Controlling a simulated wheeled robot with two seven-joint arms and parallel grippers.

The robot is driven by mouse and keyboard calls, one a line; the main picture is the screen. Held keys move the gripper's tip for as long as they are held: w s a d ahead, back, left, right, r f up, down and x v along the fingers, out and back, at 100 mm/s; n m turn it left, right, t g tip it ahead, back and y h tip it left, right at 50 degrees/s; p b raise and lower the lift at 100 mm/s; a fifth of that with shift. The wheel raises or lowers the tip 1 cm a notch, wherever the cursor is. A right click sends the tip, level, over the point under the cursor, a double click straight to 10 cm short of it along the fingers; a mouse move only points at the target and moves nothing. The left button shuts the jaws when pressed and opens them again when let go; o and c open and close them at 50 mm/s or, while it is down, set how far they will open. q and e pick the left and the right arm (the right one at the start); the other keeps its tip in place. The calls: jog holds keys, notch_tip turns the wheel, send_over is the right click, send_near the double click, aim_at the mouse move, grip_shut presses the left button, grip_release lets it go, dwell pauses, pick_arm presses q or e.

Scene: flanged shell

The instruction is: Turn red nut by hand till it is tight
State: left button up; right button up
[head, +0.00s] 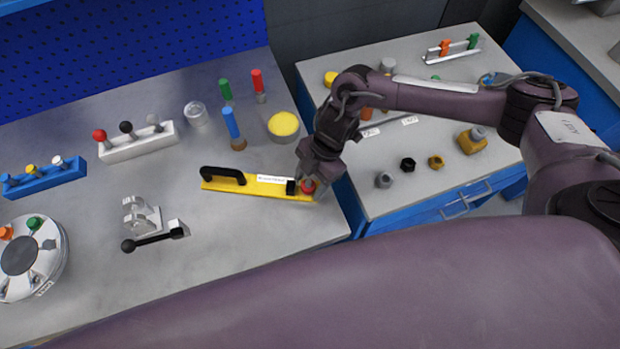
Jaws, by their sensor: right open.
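The red nut (308,186) is at the right end of a yellow bar fixture (222,184) with a black handle, near the table's right edge. My right gripper (313,182) reaches in from the right and is at the red nut, its open fingers on either side. The fingers partly hide the nut, and I cannot tell whether they touch it. My left gripper is not in view.
A round flanged part (20,255) with coloured nuts stands at the left. A black-knobbed lever (155,240) is left of the yellow bar. Upright coloured handles and a yellow-topped cup (283,126) stand behind it. A second table (400,160) at the right holds loose nuts.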

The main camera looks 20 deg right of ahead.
jog(key=c, duration=1)
jog(key=m+p, duration=0.1)
jog(key=m+t+p, duration=0.1)
jog(key=m+p, duration=0.1)
jog(key=shift+s+r, duration=0.2)
jog(key=shift+r, duration=0.05)
jog(key=shift+w+f+m+t+p, duration=0.15)
jog(key=shift+m+t+p, duration=0.25)
jog(key=shift+m+p, duration=0.5)
jog(key=o, duration=1)
